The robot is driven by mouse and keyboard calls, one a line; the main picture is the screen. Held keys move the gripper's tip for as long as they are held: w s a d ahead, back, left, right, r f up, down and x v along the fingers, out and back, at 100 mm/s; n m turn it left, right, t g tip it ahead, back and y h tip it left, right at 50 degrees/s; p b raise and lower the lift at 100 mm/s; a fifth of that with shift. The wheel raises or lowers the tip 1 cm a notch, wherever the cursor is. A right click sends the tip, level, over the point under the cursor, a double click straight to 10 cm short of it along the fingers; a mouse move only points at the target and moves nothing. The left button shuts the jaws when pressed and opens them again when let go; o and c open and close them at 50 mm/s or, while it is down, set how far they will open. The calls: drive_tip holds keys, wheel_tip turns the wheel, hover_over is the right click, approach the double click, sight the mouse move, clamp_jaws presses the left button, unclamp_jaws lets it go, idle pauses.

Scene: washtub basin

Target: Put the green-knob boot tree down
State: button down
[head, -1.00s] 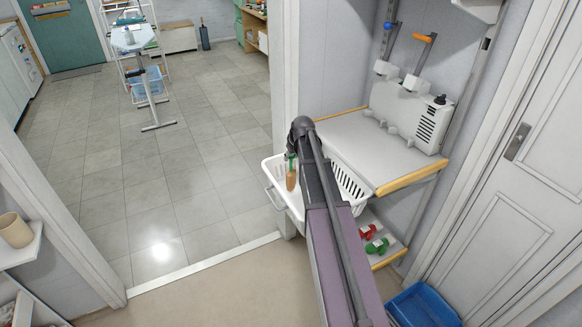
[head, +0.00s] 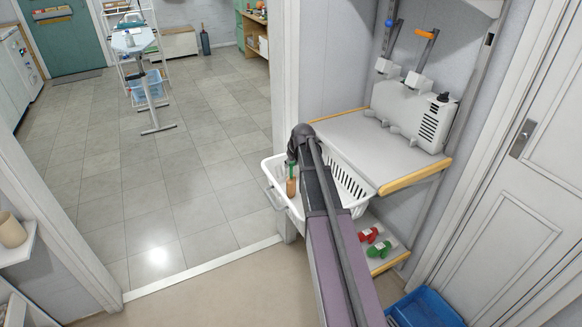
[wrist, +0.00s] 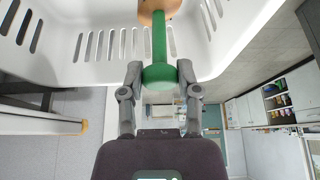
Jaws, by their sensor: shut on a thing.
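The green-knob boot tree shows in the wrist view with its round green knob (wrist: 158,76), green stem and wooden end (wrist: 157,10). My gripper (wrist: 160,72) is shut on the knob, one finger on each side. In the head view the boot tree (head: 291,187) hangs with its wooden end down, at the left end of the white slotted basket (head: 349,191). My arm hides part of the basket. I cannot tell whether the wooden end touches the basket floor.
A rack's grey top shelf (head: 365,143) with wooden edging stands right of my arm, carrying a white boot-dryer unit (head: 408,112). Red (head: 368,235) and green (head: 376,250) items lie on its lower shelf. A blue tub (head: 425,308) is on the floor. The tiled floor at left is open.

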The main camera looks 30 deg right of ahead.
drive_tip(key=shift+f, duration=0.2)
drive_tip(key=shift+c, duration=1.6)
unclamp_jaws()
drive_tip(key=shift+r, duration=0.2)
drive_tip(key=p+v, duration=1.1)
drive_tip(key=v, duration=0.1)
drive_tip(key=s+a+f+g, duration=0.1)
drive_tip(key=s+a+g, duration=0.4)
drive_tip(key=s+a, duration=1.5)
drive_tip(key=a, duration=0.3)
drive_tip(key=shift+s+a+f, duration=0.25)
drive_tip(key=shift+s+f, duration=0.1)
